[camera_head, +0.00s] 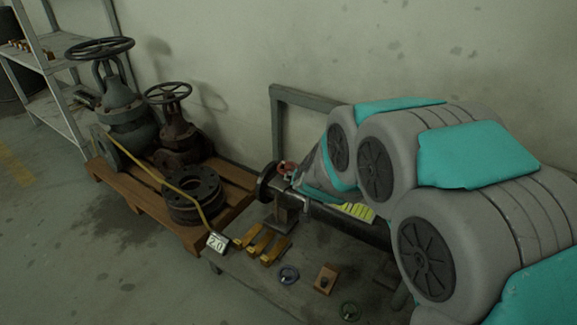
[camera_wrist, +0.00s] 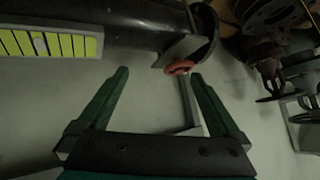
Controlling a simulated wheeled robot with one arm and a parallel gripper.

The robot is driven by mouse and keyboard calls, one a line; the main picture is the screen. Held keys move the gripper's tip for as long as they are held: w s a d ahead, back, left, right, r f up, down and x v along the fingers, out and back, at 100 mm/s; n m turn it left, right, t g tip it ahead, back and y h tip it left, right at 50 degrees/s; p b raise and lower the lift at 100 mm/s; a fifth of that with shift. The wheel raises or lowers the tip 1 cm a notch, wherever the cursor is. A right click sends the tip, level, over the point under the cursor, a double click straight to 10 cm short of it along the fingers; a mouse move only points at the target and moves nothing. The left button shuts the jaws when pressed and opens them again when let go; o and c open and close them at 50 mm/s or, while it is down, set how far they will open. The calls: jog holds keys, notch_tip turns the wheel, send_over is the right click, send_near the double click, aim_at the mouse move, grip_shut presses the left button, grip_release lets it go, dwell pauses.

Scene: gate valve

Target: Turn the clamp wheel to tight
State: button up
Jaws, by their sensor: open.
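The clamp wheel (camera_wrist: 179,67) is small and red and sits at the end of a dark pipe (camera_wrist: 120,22) in the wrist view. It also shows in the head view (camera_head: 287,167), partly covered by my arm. My gripper (camera_wrist: 160,73) is open, with two green fingers spread apart. The wheel lies near the tip of the right-hand finger in the wrist view, and nothing is visibly held. I cannot tell whether that finger touches the wheel. A yellow scale with black marks (camera_wrist: 50,44) is on the pipe and shows in the head view (camera_head: 352,211).
A wooden pallet (camera_head: 218,226) with large valves (camera_head: 122,100) and stacked flanges (camera_head: 193,195) stands to the left. The wall is close behind.

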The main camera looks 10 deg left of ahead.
aim_at(291, 161)
jog(key=w+a+f+t, duration=0.1)
jog(key=w+a, duration=0.1)
jog(key=w+a+f+t+h, duration=0.1)
jog(key=w+a+t, duration=0.1)
jog(key=w+a+f+m+t+h, duration=0.1)
jog(key=w+a+f+t, duration=0.1)
jog(key=shift+w+a, duration=0.15)
jog(key=shift+a, duration=0.25)
jog(key=shift+a+f+t+h+p, duration=0.2)
jog(key=shift+a+t+h+p, duration=0.1)
jog(key=shift+t+h, duration=0.15)
jog(key=shift+s+a+f+t+h, duration=0.35)
jog(key=shift+f+t+h, duration=0.1)
jog(key=shift+t+h, duration=0.15)
jog(key=shift+s+a+f+m+t+h, duration=0.1)
jog(key=shift+s+a+m+t+h, duration=0.05)
jog(key=shift+s+t+h, duration=0.25)
jog(key=shift+s+a+f+m+t+h, duration=0.1)
jog(key=shift+s+m+t+h, duration=0.05)
jog(key=shift+s+t+h, duration=0.15)
jog(key=shift+r+t, duration=0.1)
jog(key=shift+t, duration=0.15)
jog(key=shift+w+d, duration=0.2)
jog(key=shift+w, duration=1.05)
jog(key=shift+w+d, duration=0.15)
jog(key=shift+w, duration=1.1)
jog(key=shift+w+d, duration=0.2)
jog(key=shift+w, duration=1.05)
jog(key=shift+c, duration=0.4)
